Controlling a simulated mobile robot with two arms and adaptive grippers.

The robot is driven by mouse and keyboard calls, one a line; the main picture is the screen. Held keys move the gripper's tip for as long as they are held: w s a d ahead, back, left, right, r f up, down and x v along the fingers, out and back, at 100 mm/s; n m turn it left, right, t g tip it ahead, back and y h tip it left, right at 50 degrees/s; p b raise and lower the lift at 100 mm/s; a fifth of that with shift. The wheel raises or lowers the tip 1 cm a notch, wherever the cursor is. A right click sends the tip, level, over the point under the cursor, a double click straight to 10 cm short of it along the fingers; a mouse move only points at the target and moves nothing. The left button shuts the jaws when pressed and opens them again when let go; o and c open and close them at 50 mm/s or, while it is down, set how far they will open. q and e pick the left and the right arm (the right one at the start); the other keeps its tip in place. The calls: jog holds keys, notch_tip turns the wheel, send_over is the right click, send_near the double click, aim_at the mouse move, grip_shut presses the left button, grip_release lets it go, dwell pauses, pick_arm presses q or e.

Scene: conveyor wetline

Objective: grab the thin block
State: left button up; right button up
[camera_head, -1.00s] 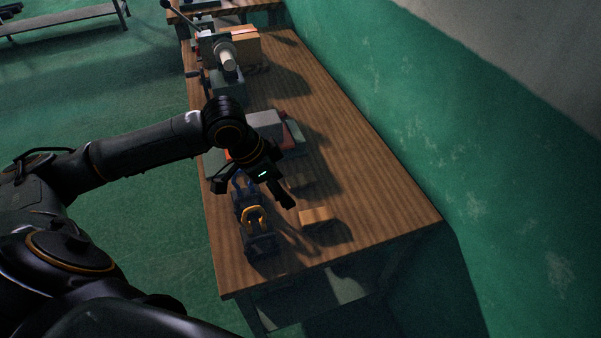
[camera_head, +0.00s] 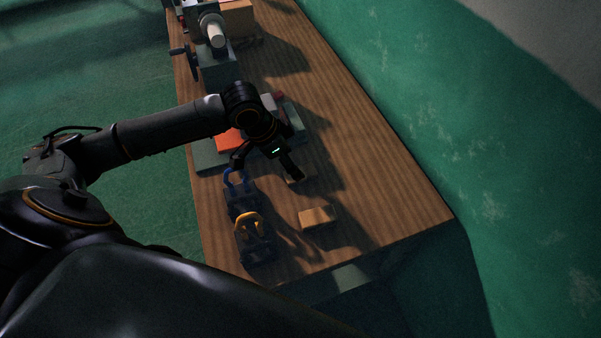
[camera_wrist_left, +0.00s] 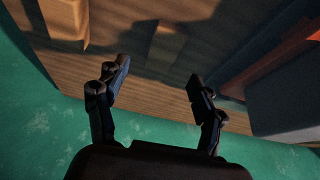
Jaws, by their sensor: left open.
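A small light wooden block (camera_head: 318,217) lies on the table near its front end. A second small block (camera_head: 297,178) lies farther back, partly hidden by a finger of my left gripper (camera_head: 268,166). I cannot tell for certain which is the thin one. In the left wrist view, a wooden block (camera_wrist_left: 166,44) lies in shadow beyond the gap between the fingertips (camera_wrist_left: 158,76). Another block (camera_wrist_left: 68,16) shows at the upper left. My left gripper is open and empty above the table, apart from the blocks. My right gripper is not in view.
Two dark clamp-like items, one with a blue loop (camera_head: 240,195) and one with a yellow loop (camera_head: 254,240), stand at the table's left edge. A red-orange item (camera_head: 229,141) lies on a grey-green plate (camera_head: 206,156) behind. A machine (camera_head: 216,62) stands farther back. The table's right side is clear.

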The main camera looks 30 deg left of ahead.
pick_arm(q)
jog(key=shift+w+d+f, duration=0.1)
jog(key=shift+w+f, duration=0.15)
jog(key=shift+f, duration=0.4)
jog(key=x, duration=0.4)
jog(key=shift+f, duration=0.2)
jog(key=shift+w+f, duration=0.15)
jog(key=shift+f, duration=0.1)
jog(key=c, duration=1.2)
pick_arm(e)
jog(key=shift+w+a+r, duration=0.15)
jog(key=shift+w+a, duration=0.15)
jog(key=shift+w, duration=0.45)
